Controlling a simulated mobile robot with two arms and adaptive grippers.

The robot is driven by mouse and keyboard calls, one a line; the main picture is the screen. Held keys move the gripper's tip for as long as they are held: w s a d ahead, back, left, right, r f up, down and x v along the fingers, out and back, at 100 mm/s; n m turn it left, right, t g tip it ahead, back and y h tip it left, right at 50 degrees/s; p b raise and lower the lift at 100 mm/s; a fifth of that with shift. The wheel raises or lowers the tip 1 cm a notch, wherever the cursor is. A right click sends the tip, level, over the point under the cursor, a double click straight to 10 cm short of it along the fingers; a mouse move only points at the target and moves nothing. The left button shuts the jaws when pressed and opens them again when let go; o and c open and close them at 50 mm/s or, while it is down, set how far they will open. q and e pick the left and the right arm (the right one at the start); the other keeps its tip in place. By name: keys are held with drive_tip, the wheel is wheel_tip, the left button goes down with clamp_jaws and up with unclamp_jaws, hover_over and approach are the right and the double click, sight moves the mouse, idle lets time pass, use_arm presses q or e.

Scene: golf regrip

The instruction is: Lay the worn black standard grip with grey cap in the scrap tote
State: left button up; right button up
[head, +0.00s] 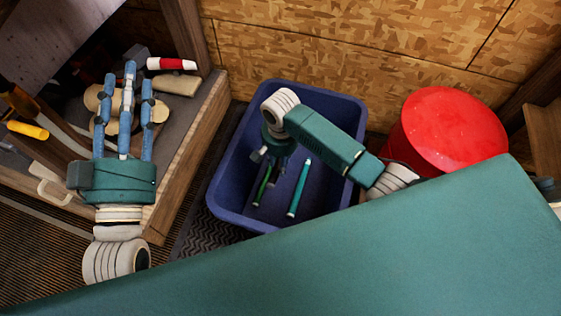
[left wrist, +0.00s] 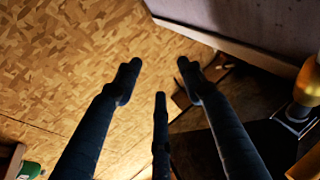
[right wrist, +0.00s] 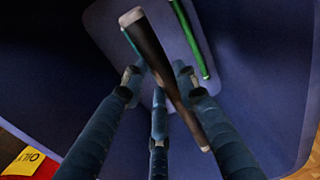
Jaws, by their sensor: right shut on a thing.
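The worn black grip (right wrist: 165,65) with a pale greyish cap at one end is held slantwise between the fingers of my right gripper (right wrist: 155,85), over the tote floor. The dark blue scrap tote (head: 225,190) stands on the floor in the head view; its inside also fills most of the right wrist view (right wrist: 260,60). My right gripper (head: 268,165) is down inside the tote, partly hidden by its own arm. My left gripper (head: 128,80) is empty, with fingers apart, over the bench; its fingers also show in the left wrist view (left wrist: 158,80).
A teal grip (head: 299,188) and a dark green-striped piece (head: 262,185) show inside the tote. A red drum (head: 448,125) stands right of it. The wooden bench (head: 190,130) at left carries a red-and-white piece (head: 172,64) and a yellow handle (head: 27,130). A chipboard wall (head: 330,45) stands behind.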

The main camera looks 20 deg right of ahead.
drive_tip(key=shift+r+p, duration=0.5)
drive_tip(key=shift+p, duration=0.05)
drive_tip(key=shift+r+p, duration=0.45)
drive_tip(key=shift+p, duration=0.2)
use_arm(q)
wheel_tip(320, 180, down, 14)
drive_tip(key=s+a+g+y, duration=0.1)
drive_tip(key=a+g+y, duration=0.1)
drive_tip(key=g, duration=0.5)
drive_tip(key=shift+s, duration=0.1)
use_arm(e)
drive_tip(key=shift+r, duration=0.1)
